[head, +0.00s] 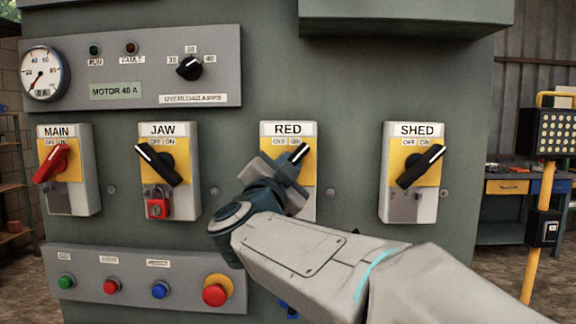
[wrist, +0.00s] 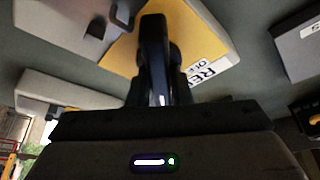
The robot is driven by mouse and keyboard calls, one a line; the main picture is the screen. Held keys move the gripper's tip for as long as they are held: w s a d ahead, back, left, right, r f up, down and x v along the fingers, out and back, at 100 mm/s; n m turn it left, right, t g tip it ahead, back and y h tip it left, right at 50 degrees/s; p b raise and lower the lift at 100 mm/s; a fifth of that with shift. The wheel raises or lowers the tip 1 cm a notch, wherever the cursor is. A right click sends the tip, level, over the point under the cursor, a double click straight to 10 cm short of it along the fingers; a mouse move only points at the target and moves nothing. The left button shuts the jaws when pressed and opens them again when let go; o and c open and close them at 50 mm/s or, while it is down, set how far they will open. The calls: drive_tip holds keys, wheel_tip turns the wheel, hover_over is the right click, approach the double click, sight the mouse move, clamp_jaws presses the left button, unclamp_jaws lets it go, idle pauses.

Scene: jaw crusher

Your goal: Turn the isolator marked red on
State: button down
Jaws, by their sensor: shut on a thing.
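The isolator marked RED (head: 288,129) is a pale box with a yellow plate on the grey cabinet, third in the row in the head view. Its black handle (head: 300,153) tilts up and right, its white-marked tip by the ON label. My gripper (head: 278,174) is at the handle and hides its lower part. In the wrist view, the black handle (wrist: 154,45) stands between the fingers of my gripper (wrist: 157,90), over the yellow plate (wrist: 193,40). The gripper is shut on the handle. Part of the RED label (wrist: 210,72) shows there too.
The MAIN isolator (head: 87,170) and JAW isolator (head: 188,170), with a red padlock (head: 157,208), are to the left. The SHED isolator (head: 427,212) is to the right. A push-button panel (head: 135,293) is below, and an overload panel (head: 150,75) above.

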drive_tip(key=shift+f+m, duration=0.1)
drive_tip(key=shift+m, duration=0.3)
drive_tip(key=c, duration=1.3)
unclamp_jaws()
drive_tip(key=shift+a, duration=0.1)
drive_tip(key=v, duration=1.3)
drive_tip(key=shift+s+a, duration=0.2)
drive_tip(key=shift+s, duration=0.15)
